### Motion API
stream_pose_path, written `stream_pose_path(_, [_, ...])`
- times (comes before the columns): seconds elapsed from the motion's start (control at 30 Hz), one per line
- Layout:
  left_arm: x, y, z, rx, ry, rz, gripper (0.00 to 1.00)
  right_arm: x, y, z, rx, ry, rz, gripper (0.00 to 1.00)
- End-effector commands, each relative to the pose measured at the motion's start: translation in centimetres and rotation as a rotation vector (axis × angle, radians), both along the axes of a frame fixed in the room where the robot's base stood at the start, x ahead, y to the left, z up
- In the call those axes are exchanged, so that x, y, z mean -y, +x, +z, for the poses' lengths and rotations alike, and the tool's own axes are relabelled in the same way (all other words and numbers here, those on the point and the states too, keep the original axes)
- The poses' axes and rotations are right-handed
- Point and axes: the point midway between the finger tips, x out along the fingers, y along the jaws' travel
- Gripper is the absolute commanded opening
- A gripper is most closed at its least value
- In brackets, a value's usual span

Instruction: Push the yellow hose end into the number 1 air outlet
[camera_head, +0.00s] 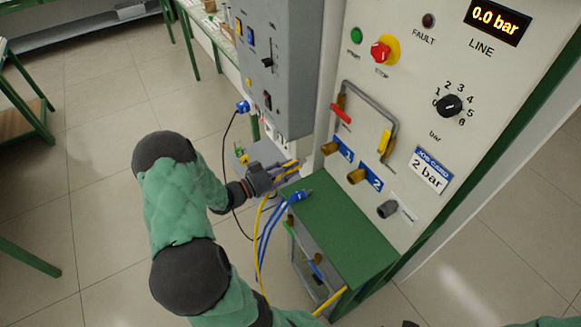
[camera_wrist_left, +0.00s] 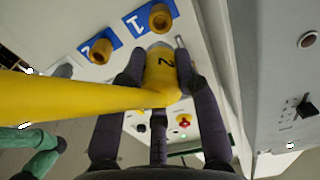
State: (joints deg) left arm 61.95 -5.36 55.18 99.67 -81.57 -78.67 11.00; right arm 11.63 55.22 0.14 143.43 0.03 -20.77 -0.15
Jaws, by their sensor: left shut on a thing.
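The yellow hose end (camera_wrist_left: 160,72), marked with a dark 2, is held between the fingers of my left gripper (camera_wrist_left: 158,58), which is shut on it. In the head view my left gripper (camera_head: 284,172) is in front of the panel, left of the outlets. The number 1 air outlet (camera_head: 329,148) is a brass fitting beside a blue 1 label; it also shows in the wrist view (camera_wrist_left: 160,18), just beyond the hose end. The hose end looks apart from the outlet. The yellow hose (camera_wrist_left: 70,97) trails off left in the wrist view.
The number 2 outlet (camera_head: 355,176) and a grey outlet (camera_head: 388,209) sit lower right on the panel. A blue hose end (camera_head: 300,196) lies on the green-topped cabinet (camera_head: 335,225) below. A grey control box (camera_head: 282,60) stands close on the left.

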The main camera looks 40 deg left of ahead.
Motion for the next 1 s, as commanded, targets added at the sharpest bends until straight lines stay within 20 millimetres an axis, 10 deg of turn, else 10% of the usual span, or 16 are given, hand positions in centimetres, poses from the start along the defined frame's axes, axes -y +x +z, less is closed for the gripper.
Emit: stream_pose_path(1.0, [1.6,5.4,0.1,0.001,0.001,-0.001,0.0,0.0,0.0,-0.4,0.0,0.0,0.0,0.52])
